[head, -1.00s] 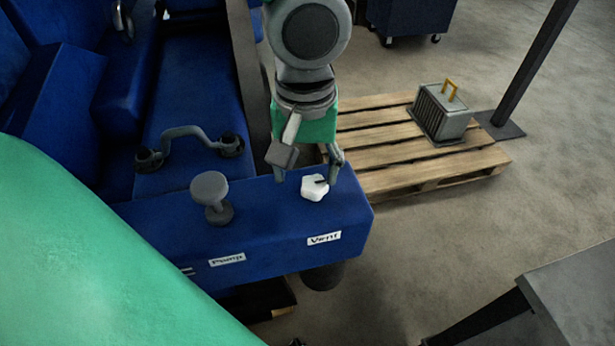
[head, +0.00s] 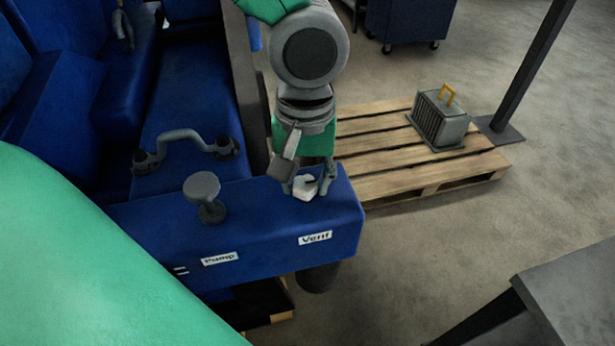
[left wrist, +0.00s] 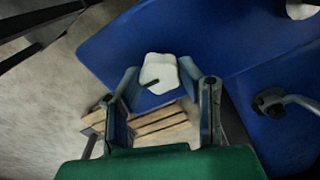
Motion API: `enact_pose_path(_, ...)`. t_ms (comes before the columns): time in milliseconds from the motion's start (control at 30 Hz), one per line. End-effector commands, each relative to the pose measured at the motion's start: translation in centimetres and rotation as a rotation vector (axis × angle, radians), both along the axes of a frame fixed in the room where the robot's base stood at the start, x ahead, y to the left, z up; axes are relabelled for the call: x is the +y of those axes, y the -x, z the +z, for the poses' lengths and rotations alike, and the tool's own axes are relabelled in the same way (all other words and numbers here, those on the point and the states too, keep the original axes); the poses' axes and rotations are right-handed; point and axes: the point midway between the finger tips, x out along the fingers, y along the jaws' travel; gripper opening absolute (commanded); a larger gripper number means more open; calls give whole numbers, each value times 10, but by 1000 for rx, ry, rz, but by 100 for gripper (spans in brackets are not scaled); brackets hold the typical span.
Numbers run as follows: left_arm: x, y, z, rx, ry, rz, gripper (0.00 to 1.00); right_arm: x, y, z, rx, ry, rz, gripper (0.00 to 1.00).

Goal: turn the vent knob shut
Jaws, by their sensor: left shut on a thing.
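The white vent knob (head: 305,188) stands on top of the blue block (head: 283,222), above the "Vent" label (head: 315,238). My left gripper (head: 308,182) reaches down over it and is shut on it, with a finger on either side. In the left wrist view the knob (left wrist: 159,73) shows between the two fingertips (left wrist: 160,82), and a dark mark on its face is visible. The near side of the knob shows in the head view; the wrist partly hides the far side. My right gripper is in neither view.
A grey pump knob (head: 203,195) stands left of the vent knob, above the "Pump" label (head: 220,258). A curved grey handle (head: 183,140) is behind it. A wooden pallet (head: 385,165) carrying a grey box (head: 441,118) lies to the right. A dark table (head: 580,295) is at lower right.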

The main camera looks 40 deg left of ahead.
Motion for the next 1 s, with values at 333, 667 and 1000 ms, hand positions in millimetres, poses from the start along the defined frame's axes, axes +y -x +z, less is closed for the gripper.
enact_pose_path(333, -2, 1, 0, 3, 0, -64, 3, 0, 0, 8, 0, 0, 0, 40)
enact_pose_path(667, -2, 1, 2, 6, 1, -308, 3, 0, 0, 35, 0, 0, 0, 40)
enact_pose_path(1000, -3, 1, 2, 7, 4, -633, 3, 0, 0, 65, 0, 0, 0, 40)
